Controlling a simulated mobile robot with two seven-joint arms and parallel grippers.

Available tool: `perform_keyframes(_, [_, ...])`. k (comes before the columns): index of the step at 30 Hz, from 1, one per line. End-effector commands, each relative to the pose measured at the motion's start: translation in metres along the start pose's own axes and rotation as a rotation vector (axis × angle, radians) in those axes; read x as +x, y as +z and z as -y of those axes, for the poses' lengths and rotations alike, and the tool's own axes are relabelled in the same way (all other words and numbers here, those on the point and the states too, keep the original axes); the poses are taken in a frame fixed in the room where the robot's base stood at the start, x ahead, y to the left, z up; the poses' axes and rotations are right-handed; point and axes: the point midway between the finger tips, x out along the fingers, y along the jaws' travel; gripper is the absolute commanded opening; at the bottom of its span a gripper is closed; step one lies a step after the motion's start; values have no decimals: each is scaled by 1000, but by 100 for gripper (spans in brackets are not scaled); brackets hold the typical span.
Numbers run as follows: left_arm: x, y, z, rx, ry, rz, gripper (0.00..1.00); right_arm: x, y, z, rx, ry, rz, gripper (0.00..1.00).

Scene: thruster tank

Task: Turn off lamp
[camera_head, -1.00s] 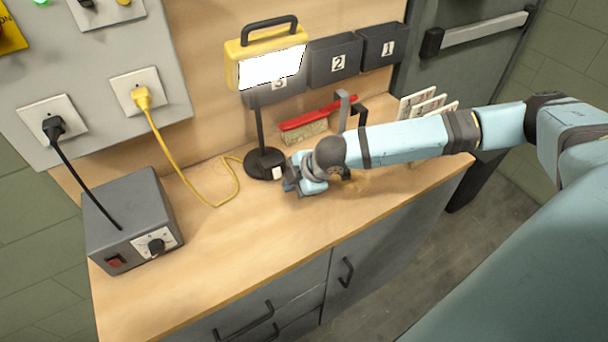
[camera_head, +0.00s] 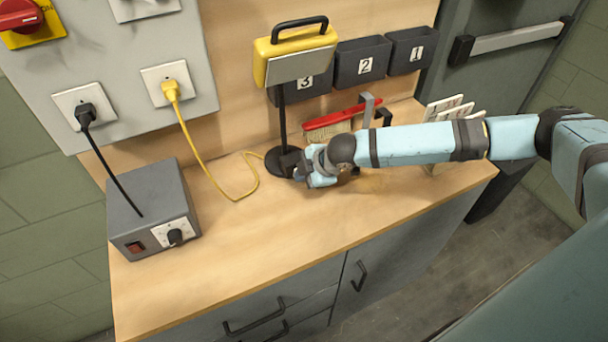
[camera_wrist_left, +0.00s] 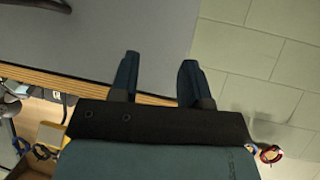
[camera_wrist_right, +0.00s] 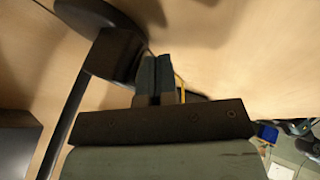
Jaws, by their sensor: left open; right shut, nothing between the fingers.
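The yellow lamp (camera_head: 265,62) stands at the back of the wooden bench, with a black handle on top. Its light panel (camera_head: 303,66) is grey and unlit. A black pole runs down to a round black base (camera_head: 283,166). My right gripper (camera_head: 299,165) is shut and empty, its tips at the front right of the base. In the right wrist view the shut fingers (camera_wrist_right: 156,66) are close beside a dark block (camera_wrist_right: 115,55) on the base; contact is unclear. My left gripper (camera_wrist_left: 157,72) is open and empty, away from the lamp.
A grey box (camera_head: 150,208) with a red switch and knob sits at the bench's left. A yellow cable (camera_head: 203,157) runs from the wall socket towards the lamp. A red-handled brush (camera_head: 340,117) and numbered bins (camera_head: 361,62) are behind my right arm. The bench front is clear.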

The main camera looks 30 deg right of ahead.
Motion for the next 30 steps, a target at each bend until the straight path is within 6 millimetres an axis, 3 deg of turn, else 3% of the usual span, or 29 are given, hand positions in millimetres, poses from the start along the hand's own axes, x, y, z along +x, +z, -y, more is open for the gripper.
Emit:
perform_keyframes(19, [-13,-19,-1,0,1,0,43,-14,-8,-10,0,3,-1,0])
perform_keyframes(30, [-13,-19,-1,0,0,-2,43,-14,-7,-9,-1,3,-1,0])
